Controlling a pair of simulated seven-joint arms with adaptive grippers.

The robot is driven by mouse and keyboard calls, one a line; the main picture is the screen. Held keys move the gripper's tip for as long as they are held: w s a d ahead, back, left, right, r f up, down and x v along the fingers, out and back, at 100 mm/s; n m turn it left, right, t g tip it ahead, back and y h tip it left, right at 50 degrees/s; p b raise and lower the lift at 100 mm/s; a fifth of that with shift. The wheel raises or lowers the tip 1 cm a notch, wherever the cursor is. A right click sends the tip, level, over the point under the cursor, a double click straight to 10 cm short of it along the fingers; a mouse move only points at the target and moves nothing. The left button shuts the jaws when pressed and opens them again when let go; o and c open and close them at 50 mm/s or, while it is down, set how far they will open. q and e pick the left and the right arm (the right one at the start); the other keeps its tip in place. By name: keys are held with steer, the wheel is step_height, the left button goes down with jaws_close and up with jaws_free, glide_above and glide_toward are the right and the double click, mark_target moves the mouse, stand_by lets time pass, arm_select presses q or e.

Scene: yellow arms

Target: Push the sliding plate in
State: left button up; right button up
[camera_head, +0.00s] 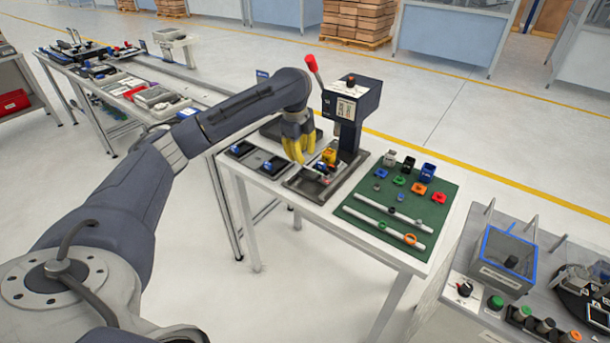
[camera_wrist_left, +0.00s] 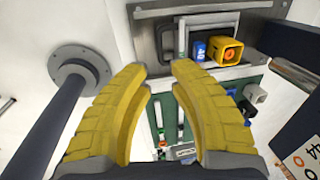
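A dark press (camera_head: 350,100) with a red-tipped lever stands on the white table. At its foot is a grey metal sliding plate (camera_head: 302,184), partly hidden by my left gripper. A yellow block (camera_head: 329,156) sits on the plate under the press; it also shows in the left wrist view (camera_wrist_left: 229,51), beside a small blue part (camera_wrist_left: 199,51). My left gripper (camera_head: 302,158) is low over the plate, in front of the press. In the left wrist view its yellow fingers (camera_wrist_left: 160,68) are apart with nothing between them. Contact with the plate cannot be told. My right gripper is not in view.
A green mat (camera_head: 390,210) with small coloured parts and two pale rails lies right of the press. Dark trays (camera_head: 256,161) with blue parts lie to its left. Another table with a blue-rimmed box (camera_head: 503,262) stands at the right.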

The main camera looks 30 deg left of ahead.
mark_target(305, 177)
arm_select(q)
steer(key=f, duration=0.3)
steer(key=w+f, duration=0.1)
steer(key=f, duration=0.5)
steer(key=shift+w+f, duration=0.35)
steer(key=shift+f, duration=0.05)
jaws_close()
